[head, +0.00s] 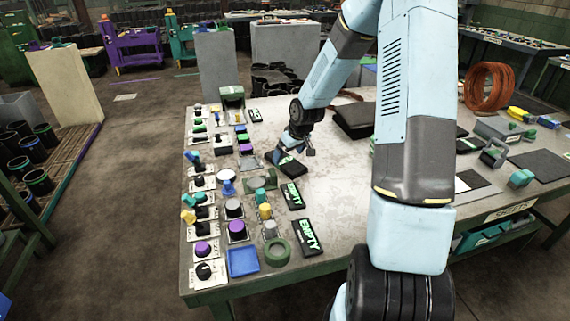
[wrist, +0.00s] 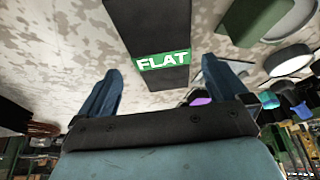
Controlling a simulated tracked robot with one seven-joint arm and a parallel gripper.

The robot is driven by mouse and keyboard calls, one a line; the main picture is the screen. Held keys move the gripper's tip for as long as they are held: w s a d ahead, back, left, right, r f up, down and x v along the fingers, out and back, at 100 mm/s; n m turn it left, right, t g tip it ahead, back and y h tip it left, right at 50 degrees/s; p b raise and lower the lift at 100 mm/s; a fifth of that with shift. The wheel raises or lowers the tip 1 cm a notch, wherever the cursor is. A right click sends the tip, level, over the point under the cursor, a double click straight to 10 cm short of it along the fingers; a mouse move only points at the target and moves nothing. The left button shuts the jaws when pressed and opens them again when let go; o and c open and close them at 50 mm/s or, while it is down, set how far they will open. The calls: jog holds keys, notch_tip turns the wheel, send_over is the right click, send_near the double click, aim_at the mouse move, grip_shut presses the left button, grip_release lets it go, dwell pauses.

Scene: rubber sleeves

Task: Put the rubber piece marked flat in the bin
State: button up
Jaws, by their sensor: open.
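The rubber piece marked FLAT (wrist: 150,24) is a flat black slab with a green label, lying on the pale worn tabletop in the wrist view. In the head view it is a dark piece (head: 291,169) just below my gripper (head: 300,149), partly covered by it. My gripper is open, with its two blue fingers on either side of the slab's near end in the wrist view and a gap on each side. I see nothing held. No container is clearly marked as the bin; several black tubs (head: 21,166) stand on a rack at the far left.
Two black pieces marked EMPTY lie nearer on the table, one (head: 293,196) and another (head: 308,238). Knobs and buttons line the left edge, with a blue tray (head: 243,261) and a green ring (head: 277,252). A dark folded item (head: 354,120) lies behind my arm.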

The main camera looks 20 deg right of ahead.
aim_at(285, 160)
jog(key=shift+x, duration=1.75)
jog(key=shift+a, duration=0.1)
jog(key=c, duration=1.3)
jog(key=shift+r, duration=0.1)
